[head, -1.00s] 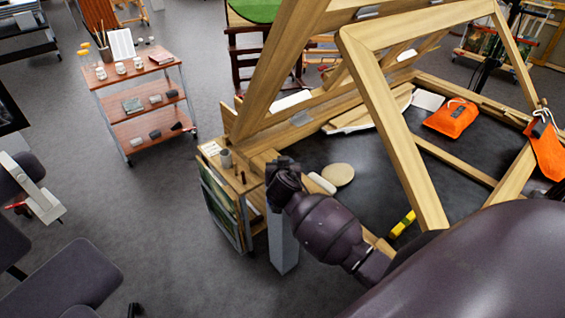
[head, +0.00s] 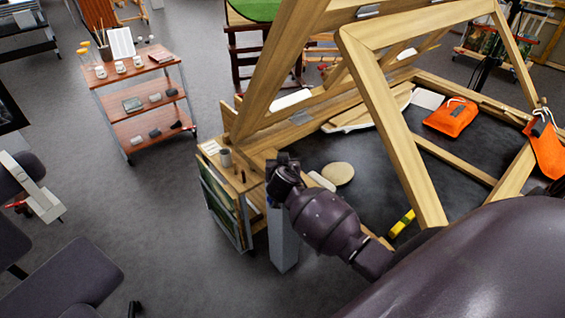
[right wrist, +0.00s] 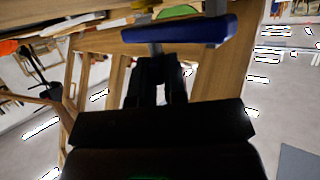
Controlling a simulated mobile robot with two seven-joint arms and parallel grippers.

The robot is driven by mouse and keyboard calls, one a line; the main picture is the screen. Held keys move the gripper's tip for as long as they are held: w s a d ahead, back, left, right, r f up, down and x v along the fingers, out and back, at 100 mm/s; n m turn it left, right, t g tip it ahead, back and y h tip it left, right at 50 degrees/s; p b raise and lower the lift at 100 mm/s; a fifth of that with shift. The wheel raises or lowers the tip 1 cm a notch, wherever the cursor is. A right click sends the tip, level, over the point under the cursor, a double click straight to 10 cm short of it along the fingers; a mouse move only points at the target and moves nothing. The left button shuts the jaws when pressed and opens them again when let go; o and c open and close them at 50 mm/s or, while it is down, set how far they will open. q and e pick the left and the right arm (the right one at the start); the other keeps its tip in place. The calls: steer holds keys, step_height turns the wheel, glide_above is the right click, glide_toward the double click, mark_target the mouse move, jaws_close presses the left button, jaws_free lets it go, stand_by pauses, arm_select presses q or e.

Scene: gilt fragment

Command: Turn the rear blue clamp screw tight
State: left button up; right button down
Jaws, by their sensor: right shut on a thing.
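In the right wrist view, a blue clamp bar (right wrist: 178,33) lies across a wooden beam near the top. A grey screw shaft (right wrist: 155,48) drops from it to my right gripper (right wrist: 158,84). The dark fingers are shut on the lower end of the screw, which they mostly hide. In the head view my right gripper (head: 279,166) is beside the corner of the wooden easel frame (head: 262,158), above a pale grey post (head: 284,240). The blue clamp cannot be made out there. My left gripper is not in view.
The big tilted wooden frame (head: 395,130) rises close to my right arm. On the dark bench surface lie an orange pouch (head: 450,118), a round wooden disc (head: 338,173) and a yellow tool (head: 401,223). A shelf cart (head: 141,105) stands left, with clear floor between.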

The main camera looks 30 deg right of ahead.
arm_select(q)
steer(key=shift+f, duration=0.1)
arm_select(e)
steer(key=shift+w+a+f+m+g+h+b, duration=0.15)
steer(key=shift+m+g+h+b, duration=0.3)
steer(key=shift+b, duration=0.5)
steer(key=m+g+h+b, duration=0.1)
steer(key=m+h+b, duration=0.1)
steer(key=b, duration=0.1)
steer(key=shift+f+g, duration=0.2)
steer(key=shift+g, duration=0.15)
steer(key=m+g+h+b, duration=0.1)
steer(key=m+g+b, duration=0.1)
steer(key=m+g+h+b, duration=0.1)
steer(key=m+g+b, duration=0.1)
steer(key=b, duration=0.1)
steer(key=shift+w+a+m+h, duration=0.1)
steer(key=shift+m+h, duration=0.15)
steer(key=shift+r+m+g+b, duration=0.1)
steer(key=shift+m+g+b, duration=0.45)
steer(key=shift+g, duration=0.15)
steer(key=shift+r+g, duration=0.15)
steer(key=shift+g, duration=0.15)
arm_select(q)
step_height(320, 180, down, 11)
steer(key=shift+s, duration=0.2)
arm_select(e)
steer(key=shift+m, duration=0.25)
